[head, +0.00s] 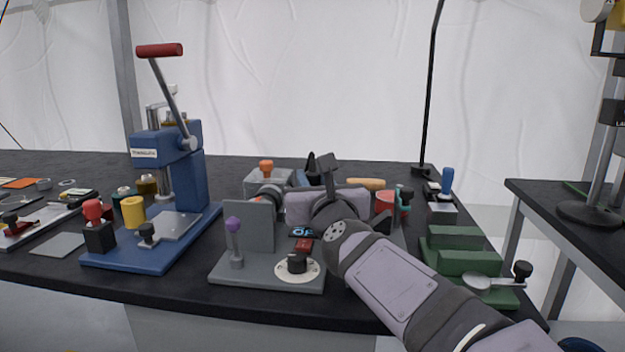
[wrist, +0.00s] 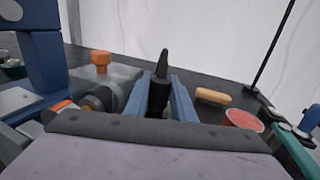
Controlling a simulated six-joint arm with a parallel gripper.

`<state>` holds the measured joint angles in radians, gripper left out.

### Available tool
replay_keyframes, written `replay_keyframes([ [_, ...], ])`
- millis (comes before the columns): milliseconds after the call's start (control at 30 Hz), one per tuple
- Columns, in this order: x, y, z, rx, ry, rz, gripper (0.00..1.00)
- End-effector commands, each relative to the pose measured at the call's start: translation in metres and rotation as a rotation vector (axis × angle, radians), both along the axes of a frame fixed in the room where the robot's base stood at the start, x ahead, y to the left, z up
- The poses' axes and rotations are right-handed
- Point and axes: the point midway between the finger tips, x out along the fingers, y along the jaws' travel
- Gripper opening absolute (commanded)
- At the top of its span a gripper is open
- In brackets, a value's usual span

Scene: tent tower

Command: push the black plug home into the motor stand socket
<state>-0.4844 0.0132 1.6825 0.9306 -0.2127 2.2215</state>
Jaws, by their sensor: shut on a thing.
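The black plug (wrist: 159,88) stands upright between the two blue fingers of my gripper (wrist: 158,97) in the wrist view, its tapered top pointing up. My gripper is shut on it. In the head view the plug's dark tip (head: 311,163) shows just behind my wrist. The motor stand (head: 267,180) is a grey block with an orange knob and a dark round motor. It also shows just left of the fingers in the wrist view (wrist: 117,77). The socket and the plug's lower end are hidden, so I cannot tell whether they touch.
A blue lever press (head: 188,180) stands at left. A grey plate with a purple-knobbed lever and dial (head: 267,272) is in front. A tan handle (wrist: 212,97) and red round dish (wrist: 243,120) lie to the right. Green blocks (head: 470,262) sit at the right table edge.

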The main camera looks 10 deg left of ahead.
Motion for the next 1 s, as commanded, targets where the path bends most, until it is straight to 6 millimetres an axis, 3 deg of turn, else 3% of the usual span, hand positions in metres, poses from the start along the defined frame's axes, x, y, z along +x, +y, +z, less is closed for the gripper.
replay_keyframes([
  [33, 0.000, 0.000, -0.003, -0.002, 0.005, 0.001, 0.01],
  [67, 0.000, 0.000, -0.003, -0.002, 0.006, 0.001, 0.30],
  [133, 0.000, 0.000, -0.003, -0.002, 0.005, 0.001, 0.44],
  [633, -0.004, 0.001, -0.001, -0.001, 0.002, 0.005, 0.44],
  [1000, -0.041, -0.013, 0.000, 0.001, 0.001, 0.002, 0.44],
])
